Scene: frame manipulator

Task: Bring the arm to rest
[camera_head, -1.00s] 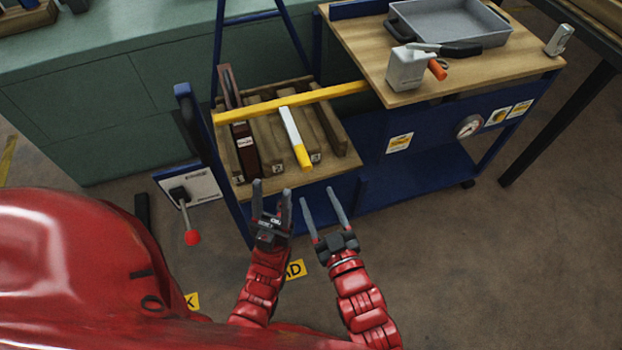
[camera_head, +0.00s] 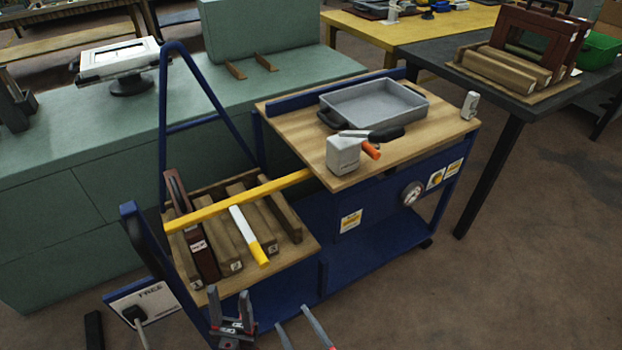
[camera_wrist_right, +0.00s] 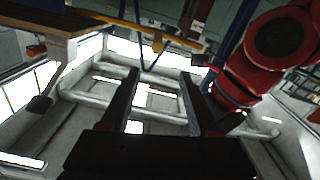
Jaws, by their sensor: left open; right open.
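My left gripper (camera_head: 232,318) is at the bottom of the head view, in front of the cart's lower wooden shelf. Its fingers are apart with nothing between them. My right gripper (camera_head: 296,328) is just to its right, cut off by the bottom edge, with only its spread fingers showing. In the right wrist view its two dark fingers (camera_wrist_right: 160,100) are apart and empty. A red arm link of mine shows at the right of that view. Both grippers are apart from the cart's contents.
The blue cart (camera_head: 345,255) stands in front of me. Its shelf holds wooden blocks, a dark red frame piece (camera_head: 190,228) and a white-yellow bar (camera_head: 248,235). A yellow bar (camera_head: 237,203) crosses above. A grey tray (camera_head: 373,104) sits on top. Floor at right is clear.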

